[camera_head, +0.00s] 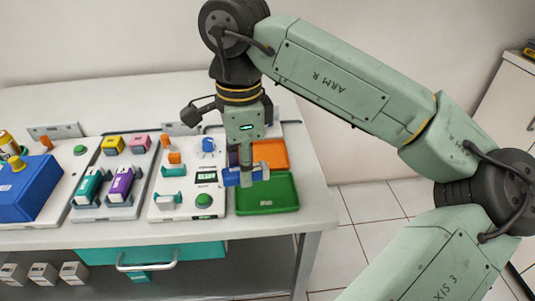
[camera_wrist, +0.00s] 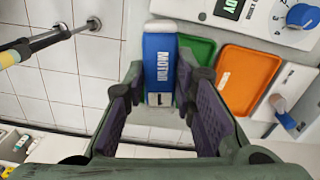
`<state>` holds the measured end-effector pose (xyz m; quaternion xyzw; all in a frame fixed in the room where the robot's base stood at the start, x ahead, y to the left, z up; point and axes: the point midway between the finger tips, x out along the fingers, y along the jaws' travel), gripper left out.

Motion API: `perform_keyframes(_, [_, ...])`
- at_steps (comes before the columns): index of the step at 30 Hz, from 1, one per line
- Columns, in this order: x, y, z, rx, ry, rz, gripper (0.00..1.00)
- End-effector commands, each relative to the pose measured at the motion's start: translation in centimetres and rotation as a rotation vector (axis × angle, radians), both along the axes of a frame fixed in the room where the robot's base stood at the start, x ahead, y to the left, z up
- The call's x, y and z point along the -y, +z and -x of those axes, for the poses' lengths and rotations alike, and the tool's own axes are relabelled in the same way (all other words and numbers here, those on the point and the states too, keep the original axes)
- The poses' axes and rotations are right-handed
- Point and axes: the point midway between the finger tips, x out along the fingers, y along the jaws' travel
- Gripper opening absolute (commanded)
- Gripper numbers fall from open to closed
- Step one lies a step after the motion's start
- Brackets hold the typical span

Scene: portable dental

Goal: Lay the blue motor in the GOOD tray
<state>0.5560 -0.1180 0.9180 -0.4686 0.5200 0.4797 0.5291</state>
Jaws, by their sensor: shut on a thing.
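The blue motor (camera_head: 232,177), with white ends and the word MOTOR on its side, is held in my gripper (camera_head: 246,172). In the wrist view the motor (camera_wrist: 159,68) lies lengthwise between the fingers of my gripper (camera_wrist: 163,85). In the head view it is at the left edge of the green tray (camera_head: 268,204), apparently above it; the exact height is unclear. The green tray also shows behind the motor in the wrist view (camera_wrist: 202,50). An orange tray (camera_head: 275,155) sits directly behind the green one. Both trays look empty; no GOOD label is readable.
Left of the trays is a white test station (camera_head: 170,202) with a small screen, a blue knob (camera_head: 208,146) and a green button (camera_head: 203,200). Farther left are teal and purple units (camera_head: 120,184) and a blue box (camera_head: 28,188). The table's right edge is close to the trays.

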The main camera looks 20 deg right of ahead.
Motion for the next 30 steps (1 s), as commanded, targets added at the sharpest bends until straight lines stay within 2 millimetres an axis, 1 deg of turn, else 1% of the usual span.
perform_keyframes(1, [1.6,-0.2,-0.6,-0.001,-0.063,0.006,0.00])
perform_keyframes(3, [3.1,-0.4,-1.2,-0.001,-0.123,0.013,0.00])
perform_keyframes(7, [4.6,-0.6,-1.7,-0.001,-0.177,0.022,0.00])
perform_keyframes(14, [4.7,-1.6,-1.7,-0.001,-0.182,0.022,0.00])
perform_keyframes(30, [4.6,-6.8,-1.7,-0.001,-0.179,0.021,0.00])
